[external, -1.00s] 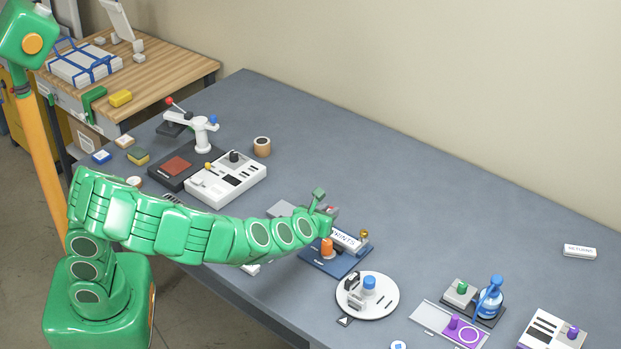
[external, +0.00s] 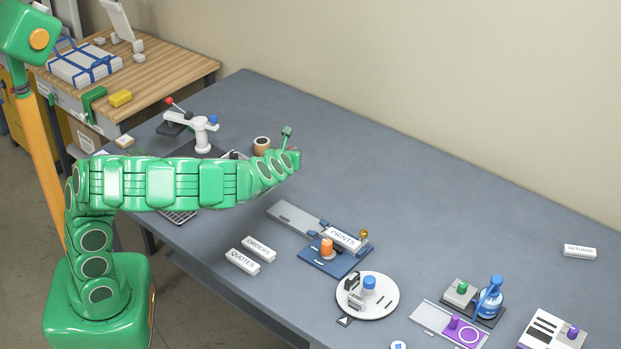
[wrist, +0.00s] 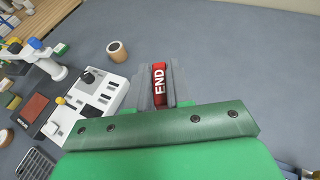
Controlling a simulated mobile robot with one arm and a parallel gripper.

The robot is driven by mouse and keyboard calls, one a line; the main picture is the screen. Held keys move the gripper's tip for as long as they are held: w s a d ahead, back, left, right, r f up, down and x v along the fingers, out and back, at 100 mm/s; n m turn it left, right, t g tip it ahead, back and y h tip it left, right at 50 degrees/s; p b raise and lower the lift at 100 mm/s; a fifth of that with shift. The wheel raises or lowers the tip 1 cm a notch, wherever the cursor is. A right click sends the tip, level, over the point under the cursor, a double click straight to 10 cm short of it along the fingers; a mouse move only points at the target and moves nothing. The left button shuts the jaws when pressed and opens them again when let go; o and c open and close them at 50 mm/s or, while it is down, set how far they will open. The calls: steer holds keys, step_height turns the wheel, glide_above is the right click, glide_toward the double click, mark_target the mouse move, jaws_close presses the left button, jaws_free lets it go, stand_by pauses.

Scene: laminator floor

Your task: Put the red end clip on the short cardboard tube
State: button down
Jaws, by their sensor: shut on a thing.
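My gripper (wrist: 158,68) is shut on the red end clip (wrist: 158,88), whose white word END shows between the two grey fingers in the wrist view. In the external view my gripper (external: 296,160) is raised over the table, and the clip cannot be made out there. A short cardboard tube (wrist: 117,51) stands on the grey table, up and to the left of the clip in the wrist view, apart from it. The tube also shows in the external view (external: 262,142), just behind my arm, its dark opening upward.
A white control box (wrist: 92,98) and a white lever press (wrist: 42,60) stand left of the tube. A blue base with a PRINTS block (external: 343,239), ORDERS (external: 258,249) and QUOTES (external: 242,262) blocks and a white turntable (external: 380,300) lie nearer.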

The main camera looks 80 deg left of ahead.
steer(key=s+a+n+g, duration=0.3)
steer(key=s+a+g, duration=0.1)
steer(key=s+a, duration=1.3)
glide_above(260, 140)
steer(key=shift+y, duration=0.3)
steer(key=f, duration=0.8)
steer(key=shift+s+d, duration=0.3)
steer(key=shift+d, duration=0.05)
steer(key=shift+w+a+f, duration=0.2)
steer(key=shift+a+f, duration=0.05)
steer(key=shift+f, duration=0.35)
steer(key=shift+w+f, duration=0.1)
steer(key=shift+f, duration=1.4)
steer(key=shift+f, duration=0.15)
steer(key=c, duration=1)
jaws_free()
